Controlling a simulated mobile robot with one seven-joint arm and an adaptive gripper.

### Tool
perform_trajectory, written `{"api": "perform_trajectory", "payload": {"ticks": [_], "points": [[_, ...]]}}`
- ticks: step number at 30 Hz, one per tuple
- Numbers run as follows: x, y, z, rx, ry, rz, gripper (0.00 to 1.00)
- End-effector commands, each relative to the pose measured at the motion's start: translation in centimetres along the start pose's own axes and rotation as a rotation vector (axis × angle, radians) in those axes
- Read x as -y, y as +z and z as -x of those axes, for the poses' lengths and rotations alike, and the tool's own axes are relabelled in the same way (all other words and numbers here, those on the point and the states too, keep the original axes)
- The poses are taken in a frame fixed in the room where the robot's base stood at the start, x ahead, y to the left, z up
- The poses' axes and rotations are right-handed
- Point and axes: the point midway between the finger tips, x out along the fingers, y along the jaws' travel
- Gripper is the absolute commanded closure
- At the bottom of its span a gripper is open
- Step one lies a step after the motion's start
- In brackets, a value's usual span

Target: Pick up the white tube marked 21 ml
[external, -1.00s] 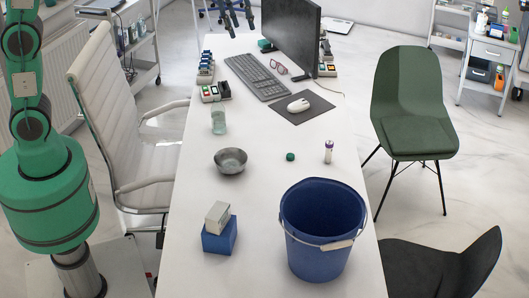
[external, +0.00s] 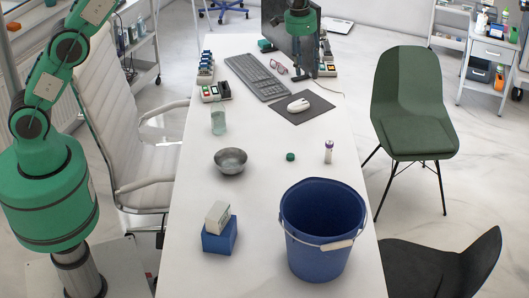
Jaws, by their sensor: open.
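A small white tube (external: 328,152) with a purple band stands upright on the white desk, right of a small green round object. It is apart from everything else; its marking is too small to read. My gripper (external: 304,70) is open, pointing down, at the far end of the desk in front of the monitor. Nothing shows between its fingers. It is apart from the tube, beyond it and to the left in the picture.
A large blue bucket (external: 320,245) stands nearer than the tube. A metal bowl (external: 230,168), glass (external: 218,120) and stacked boxes (external: 219,238) stand left. Beyond are the mouse (external: 298,105), keyboard (external: 255,76) and monitor (external: 274,16). The desk around the tube is clear.

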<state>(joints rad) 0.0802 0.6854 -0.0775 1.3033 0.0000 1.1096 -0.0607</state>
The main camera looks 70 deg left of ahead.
Motion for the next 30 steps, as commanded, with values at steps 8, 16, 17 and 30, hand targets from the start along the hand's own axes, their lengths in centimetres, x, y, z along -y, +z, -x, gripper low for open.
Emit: {"api": "perform_trajectory", "payload": {"ticks": [8,16,17,30], "points": [[-1.1,-3.5,-7.4,0.041,-0.002,-0.002,0.54],[-2.1,-5.8,-14.9,0.079,-0.004,-0.005,0.54],[-2.2,-6.0,-15.7,0.083,-0.004,-0.005,0.54],[-3.1,-7.4,-23.5,0.119,-0.007,-0.007,0.54]]}}
